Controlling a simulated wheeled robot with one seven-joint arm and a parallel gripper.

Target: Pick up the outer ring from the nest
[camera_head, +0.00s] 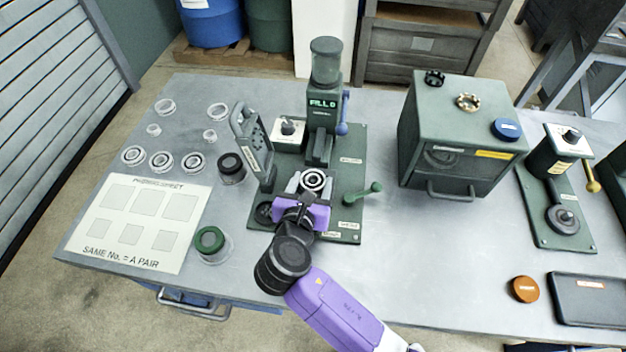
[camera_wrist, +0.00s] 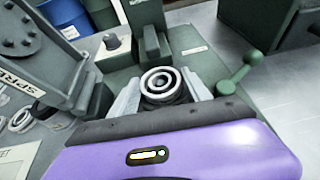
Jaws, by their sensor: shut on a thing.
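The outer ring (camera_wrist: 160,69) is a pale metal ring, seen from above with a smaller ring and a dark centre inside it. It sits at the nest of the green machine, and it also shows in the head view (camera_head: 312,171). My gripper (camera_wrist: 160,90) has one grey finger on each side of the ring and is shut on it. In the head view my gripper (camera_head: 312,184) is over the front of the green base plate. The nest under the ring is mostly hidden by the ring and fingers. I cannot tell whether the ring is clear of the nest.
The machine's column (camera_head: 323,125) stands just behind the ring. A tilted "SPREAD" plate (camera_head: 252,140) rises at left, and a green lever (camera_head: 363,194) sticks out at right. Several loose rings lie at far left above a white marked sheet (camera_head: 135,222). A green box (camera_head: 460,135) stands right.

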